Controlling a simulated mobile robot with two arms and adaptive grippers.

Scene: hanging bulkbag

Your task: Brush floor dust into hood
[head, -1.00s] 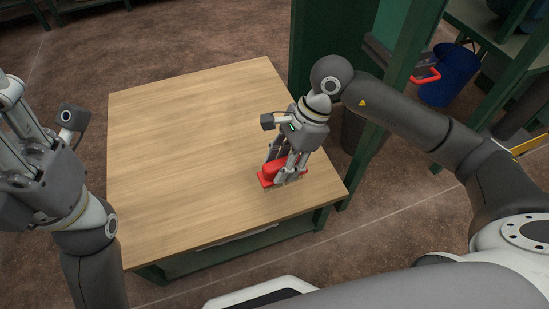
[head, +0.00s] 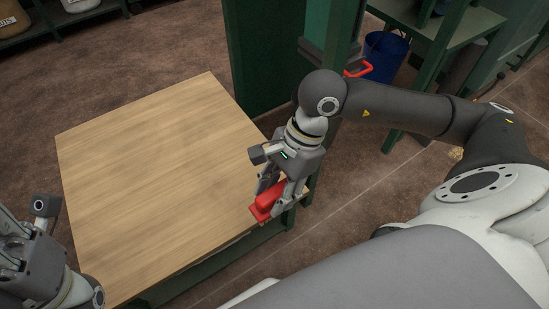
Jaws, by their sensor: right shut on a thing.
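A red brush (head: 264,207) is at the right front corner of the wooden table (head: 150,170). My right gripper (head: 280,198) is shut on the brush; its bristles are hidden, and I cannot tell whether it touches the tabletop. My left gripper (head: 15,255) is at the lower left edge of the view, beside the table, partly cut off, and its fingertips do not show clearly. No floor dust pile or hood can be clearly made out; a small pale yellowish patch (head: 456,154) lies on the brown floor at the right.
A green post (head: 262,55) stands behind the table's right side. A blue bin (head: 384,56) and green shelving (head: 450,45) stand at the back right, with a red handle (head: 358,68) nearby. Open brown floor (head: 340,215) lies right of the table.

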